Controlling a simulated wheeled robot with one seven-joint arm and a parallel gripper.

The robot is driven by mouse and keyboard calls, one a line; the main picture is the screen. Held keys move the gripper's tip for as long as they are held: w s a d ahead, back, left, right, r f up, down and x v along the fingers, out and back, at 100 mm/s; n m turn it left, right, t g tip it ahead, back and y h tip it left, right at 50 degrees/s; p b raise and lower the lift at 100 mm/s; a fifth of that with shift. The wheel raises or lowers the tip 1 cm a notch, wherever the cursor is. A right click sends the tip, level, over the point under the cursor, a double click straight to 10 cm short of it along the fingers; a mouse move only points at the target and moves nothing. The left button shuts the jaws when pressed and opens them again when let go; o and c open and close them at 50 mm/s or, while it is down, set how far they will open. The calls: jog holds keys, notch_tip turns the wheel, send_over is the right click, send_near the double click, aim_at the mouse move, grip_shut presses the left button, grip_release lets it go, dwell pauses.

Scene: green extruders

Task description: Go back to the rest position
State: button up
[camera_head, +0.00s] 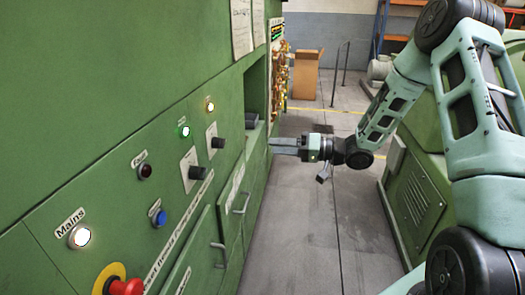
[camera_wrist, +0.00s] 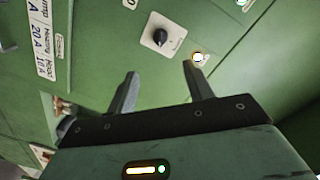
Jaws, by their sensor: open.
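My gripper (camera_head: 286,146) is at the end of my arm in the head view, pointing left toward the green control panel (camera_head: 105,125). In the wrist view my gripper (camera_wrist: 160,82) shows two dark fingers spread apart with nothing between them. A black rotary knob on a light plate (camera_wrist: 160,36) lies beyond the fingers. A lit indicator (camera_wrist: 198,58) shows near the tip of the right finger. I cannot tell from these views how far the fingertips are from the panel.
The panel has a lit Mains button (camera_head: 79,237), a red emergency stop (camera_head: 126,286), a blue button (camera_head: 160,217) and several knobs. A green machine (camera_head: 420,195) stands at the right. Grey floor (camera_head: 305,220) is free between them. A cardboard box (camera_head: 306,74) stands at the back.

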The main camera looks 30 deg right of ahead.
jog(key=shift+s+d, duration=0.4)
jog(key=shift+d, duration=0.1)
jog(key=s+a+n+g+h, duration=0.25)
jog(key=a+h, duration=0.65)
jog(key=a, duration=0.6)
jog(key=s+a+n+g+h, duration=0.2)
jog(key=s+g, duration=0.2)
jog(key=s, duration=1)
jog(key=s+a+n+g+h+b, duration=0.1)
jog(key=s+a+n+g+h, duration=0.1)
jog(key=s, duration=1.3)
jog(key=shift+s+a+r+n+g, duration=0.25)
jog(key=shift+a+r+n+g, duration=0.15)
jog(key=shift+a+g, duration=0.4)
jog(key=shift+d, duration=0.15)
